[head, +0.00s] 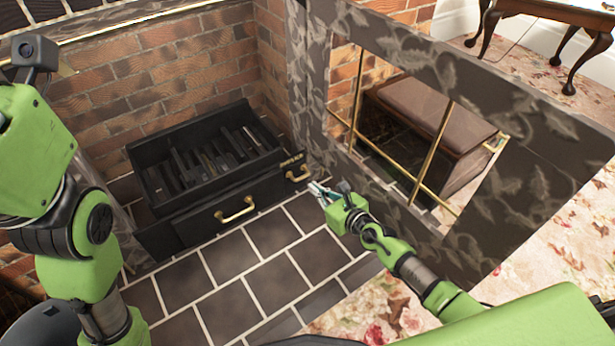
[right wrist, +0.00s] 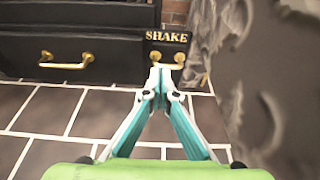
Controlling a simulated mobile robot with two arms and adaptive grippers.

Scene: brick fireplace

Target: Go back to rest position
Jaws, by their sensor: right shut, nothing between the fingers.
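My right gripper (head: 318,188) is in the middle of the head view, low over the dark tiled hearth. It points at the right front of the black fire grate, near its brass handles. In the right wrist view its teal and white fingers (right wrist: 166,72) meet at the tips with nothing between them. My left arm stands along the left edge of the head view. Its gripper does not show.
The black grate (head: 207,212) with a front brass handle (head: 236,210) sits against the brick wall (head: 160,75). A dark marbled surround (head: 312,80) rises close to my right arm. Tiled floor (head: 235,300) is clear in front. A brown upholstered bench (head: 430,112) stands behind the opening.

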